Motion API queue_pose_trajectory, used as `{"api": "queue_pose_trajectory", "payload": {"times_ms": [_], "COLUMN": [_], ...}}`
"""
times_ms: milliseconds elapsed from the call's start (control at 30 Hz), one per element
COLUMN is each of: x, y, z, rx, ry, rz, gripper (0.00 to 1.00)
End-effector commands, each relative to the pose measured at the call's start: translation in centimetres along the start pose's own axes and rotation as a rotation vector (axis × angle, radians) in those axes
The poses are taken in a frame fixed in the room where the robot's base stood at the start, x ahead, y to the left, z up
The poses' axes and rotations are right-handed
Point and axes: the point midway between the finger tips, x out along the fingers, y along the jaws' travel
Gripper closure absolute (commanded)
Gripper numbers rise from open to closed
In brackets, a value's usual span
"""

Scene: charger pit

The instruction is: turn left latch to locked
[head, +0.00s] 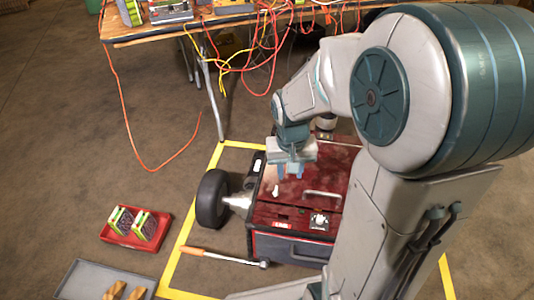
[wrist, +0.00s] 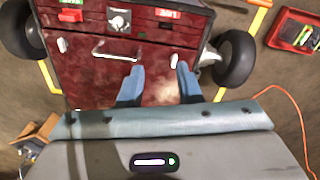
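The red box (head: 300,205) on wheels has a worn red lid with a metal handle (head: 322,196). The left latch (head: 276,190) is a small white tab on the lid, left of the handle. In the wrist view the picture is turned about, and this latch (wrist: 175,60) is on the right, beside the right fingertip. Another white tab (wrist: 62,45) is on the other side of the handle. My gripper (head: 290,173) is above the lid, pointing down near the left latch. Its blue fingers (wrist: 159,72) are apart with nothing visible between them. I cannot tell whether it touches the lid.
A black wheel (head: 212,198) is at the box's left. A silver knob (head: 320,221) and a red label (head: 282,225) are on the front. A wrench (head: 225,257), red tray (head: 125,240) and grey tray (head: 72,282) lie left. A cable-strewn table (head: 150,30) stands behind.

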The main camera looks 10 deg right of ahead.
Motion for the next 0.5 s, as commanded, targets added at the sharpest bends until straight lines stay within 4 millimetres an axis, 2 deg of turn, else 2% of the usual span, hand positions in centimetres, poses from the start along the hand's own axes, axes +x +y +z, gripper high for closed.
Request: {"api": "queue_pose_trajectory", "payload": {"times_ms": [200,500], "x": [1.9,6.6], "y": [-0.7,-1.9], "z": [-4.7,-9.3], "rx": [0.076,0.18], "ry": [-0.026,-0.055], "rz": [0.004,-0.014], "gripper": [0.68,0.68]}}
